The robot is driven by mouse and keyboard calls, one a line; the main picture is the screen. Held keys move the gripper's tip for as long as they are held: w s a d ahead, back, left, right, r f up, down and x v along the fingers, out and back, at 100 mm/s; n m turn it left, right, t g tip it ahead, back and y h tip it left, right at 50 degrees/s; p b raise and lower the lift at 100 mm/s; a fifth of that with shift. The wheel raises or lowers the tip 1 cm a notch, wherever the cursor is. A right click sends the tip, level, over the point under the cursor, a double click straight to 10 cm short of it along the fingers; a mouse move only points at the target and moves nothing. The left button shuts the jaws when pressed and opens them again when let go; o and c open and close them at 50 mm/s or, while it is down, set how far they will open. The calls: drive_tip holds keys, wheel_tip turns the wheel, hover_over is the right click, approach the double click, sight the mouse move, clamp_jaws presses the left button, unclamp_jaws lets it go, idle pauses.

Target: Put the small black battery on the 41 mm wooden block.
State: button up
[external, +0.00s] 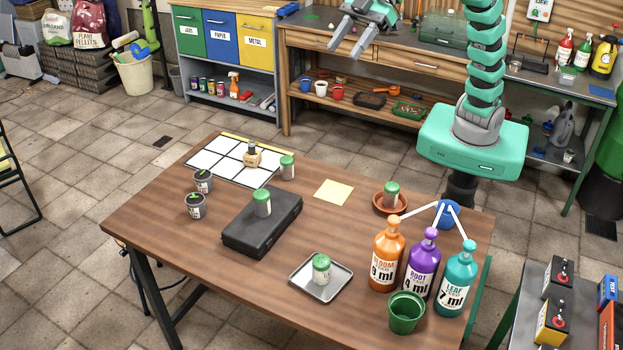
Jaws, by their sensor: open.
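My gripper (350,45) is at the top of the external view, open and empty, with its two fingers apart in front of the wooden workbench. It is far from the table. Two battery-like boxes with dark tops stand on a bench at the lower right: a mostly black one (557,276) and a yellow and black one (551,322). I cannot tell whether the black one is the small black battery. I see no block that I can tell is the 41 mm wooden block.
The wooden table (170,230) carries a black case (245,238), a metal tray (300,278), green-lidded jars, a tile grid (205,160), a tan object (252,155), three pump bottles (387,260) and a green pot (405,313). The table's left front is clear.

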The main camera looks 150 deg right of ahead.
drive_tip(key=s+a+r+n+t+y, duration=0.1)
drive_tip(key=s+a+r+t, duration=0.1)
drive_tip(key=s+a+r, duration=0.3)
drive_tip(key=s+a+r+n+t+y, duration=0.1)
drive_tip(key=s+a+r, duration=0.4)
drive_tip(key=a, duration=0.7)
drive_tip(key=s+a+r+n+t+y, duration=0.1)
drive_tip(key=s+a+r+t, duration=0.1)
drive_tip(key=s+a+r, duration=0.3)
drive_tip(key=a, duration=0.3)
drive_tip(key=shift+a+r+t, duration=0.2)
drive_tip(key=shift+t, duration=0.2)
drive_tip(key=shift+s, duration=0.1)
drive_tip(key=shift+f+b, duration=1.4)
